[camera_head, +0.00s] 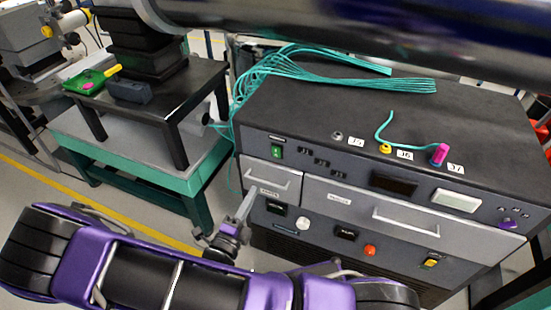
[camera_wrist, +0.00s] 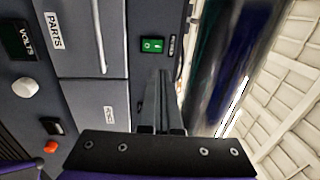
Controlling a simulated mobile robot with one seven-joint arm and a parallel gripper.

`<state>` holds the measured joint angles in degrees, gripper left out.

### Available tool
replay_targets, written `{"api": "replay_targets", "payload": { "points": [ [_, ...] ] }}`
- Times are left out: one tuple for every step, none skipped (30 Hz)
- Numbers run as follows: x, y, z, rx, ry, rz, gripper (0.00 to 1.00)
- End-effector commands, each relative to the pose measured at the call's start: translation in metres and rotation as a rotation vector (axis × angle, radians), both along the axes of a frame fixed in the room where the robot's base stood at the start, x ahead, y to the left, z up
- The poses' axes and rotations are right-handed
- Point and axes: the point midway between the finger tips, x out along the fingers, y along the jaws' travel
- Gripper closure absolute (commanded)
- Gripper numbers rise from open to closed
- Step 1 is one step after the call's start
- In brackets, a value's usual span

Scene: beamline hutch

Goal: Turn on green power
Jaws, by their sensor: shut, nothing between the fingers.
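The green power switch (camera_head: 277,151) is a small rocker on the upper left of the dark rack's front panel, above a small drawer. It also shows in the wrist view (camera_wrist: 152,45), just beyond my fingertips. My gripper (camera_head: 250,196) is shut with nothing held. In the head view its tips are in front of the small drawer, below and left of the switch. In the wrist view my gripper (camera_wrist: 160,74) points toward the switch, with a gap in the picture between them. I cannot tell how far the tips are from the panel. Whether the switch is on is unclear.
The small drawer (camera_head: 271,177) and the wide drawer (camera_head: 400,222) have protruding handles. Teal cables (camera_head: 330,68) lie on the rack top and hang down its left side. A teal-framed table (camera_head: 75,140) stands left. An orange-red button (camera_head: 369,249) is lower on the panel.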

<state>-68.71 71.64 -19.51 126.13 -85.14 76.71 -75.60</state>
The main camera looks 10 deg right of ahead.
Motion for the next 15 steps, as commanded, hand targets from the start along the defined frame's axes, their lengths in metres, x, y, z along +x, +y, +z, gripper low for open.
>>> {"api": "replay_targets", "payload": {
  "points": [
    [0.0,0.0,0.0,-0.004,0.0,0.003,1.0],
    [-0.001,0.0,0.0,-0.004,0.0,0.003,1.0],
    [-0.001,0.0,0.0,-0.004,0.0,0.003,1.0],
    [-0.001,0.0,0.0,-0.004,0.0,0.003,1.0],
    [-0.001,0.0,0.0,-0.004,0.0,0.003,1.0],
    [0.0,0.0,0.0,-0.003,0.0,0.003,1.0],
    [0.0,0.0,0.0,-0.003,0.0,0.002,1.0],
    [0.0,0.0,0.0,-0.003,0.0,0.002,1.0],
    [0.0,0.0,0.0,-0.003,0.0,0.002,1.0],
    [0.0,0.0,0.0,-0.003,0.0,0.002,1.0],
    [0.001,-0.001,0.0,-0.003,0.0,0.001,1.0],
    [0.002,-0.002,0.0,-0.003,0.0,0.001,1.0],
    [0.004,-0.003,0.0,-0.003,0.0,0.0,1.0],
    [0.006,-0.005,0.001,-0.003,0.0,0.0,1.0],
    [0.01,-0.008,0.001,-0.003,-0.001,0.0,1.0]
  ]
}}
